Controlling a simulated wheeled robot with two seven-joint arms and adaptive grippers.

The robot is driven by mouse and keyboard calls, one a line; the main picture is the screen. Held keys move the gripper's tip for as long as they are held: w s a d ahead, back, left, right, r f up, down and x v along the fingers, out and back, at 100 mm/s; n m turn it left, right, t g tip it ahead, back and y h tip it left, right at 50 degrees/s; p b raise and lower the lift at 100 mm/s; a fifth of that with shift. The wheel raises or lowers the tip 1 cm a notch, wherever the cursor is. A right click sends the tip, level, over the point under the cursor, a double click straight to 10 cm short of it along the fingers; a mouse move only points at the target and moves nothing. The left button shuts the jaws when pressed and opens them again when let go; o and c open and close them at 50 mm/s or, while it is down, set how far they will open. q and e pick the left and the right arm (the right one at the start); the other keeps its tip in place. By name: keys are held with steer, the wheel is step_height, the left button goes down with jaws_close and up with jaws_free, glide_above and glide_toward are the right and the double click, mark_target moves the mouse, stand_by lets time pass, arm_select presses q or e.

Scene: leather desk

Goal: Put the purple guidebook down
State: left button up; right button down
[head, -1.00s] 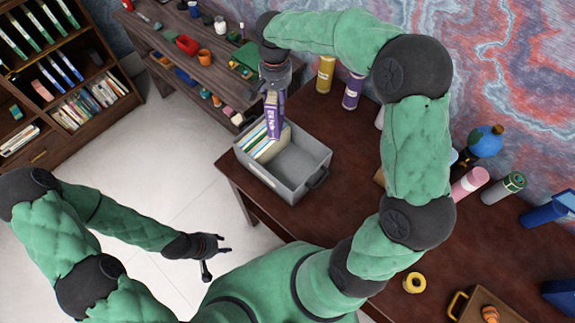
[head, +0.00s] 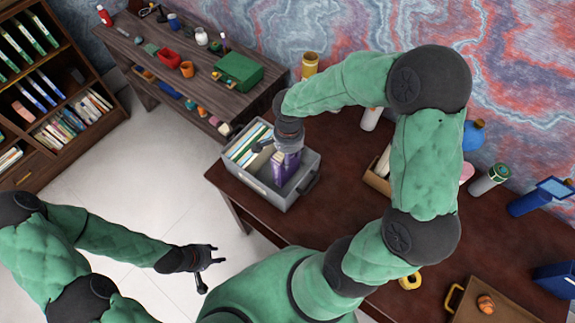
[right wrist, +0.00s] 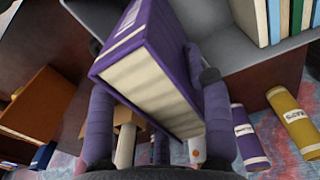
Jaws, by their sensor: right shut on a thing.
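The purple guidebook (head: 284,168) is upright in my right gripper (head: 287,150), with its lower part inside the grey bin (head: 270,200). In the right wrist view the guidebook (right wrist: 150,70) fills the middle, between the two purple fingers of my right gripper (right wrist: 160,110). The bin's grey wall (right wrist: 240,45) lies behind it. Whether the guidebook touches the bin floor cannot be told. My left gripper (head: 205,262) is empty with its fingers apart, off the desk's left side.
Several upright books (head: 247,142) fill the bin's far left part. A yellow cylinder (head: 310,65) stands behind the bin; a purple cylinder (right wrist: 250,143) shows in the right wrist view. The dark desk (head: 330,215) is clear in front of the bin.

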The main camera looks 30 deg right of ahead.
steer(key=shift+f+b, duration=0.35)
steer(key=shift+f, duration=2.05)
steer(key=shift+f, duration=0.1)
steer(key=c, duration=0.5)
jaws_free()
steer(key=shift+c, duration=0.2)
step_height(320, 180, up, 12)
steer(key=shift+r+p, duration=0.2)
steer(key=shift+p, duration=0.8)
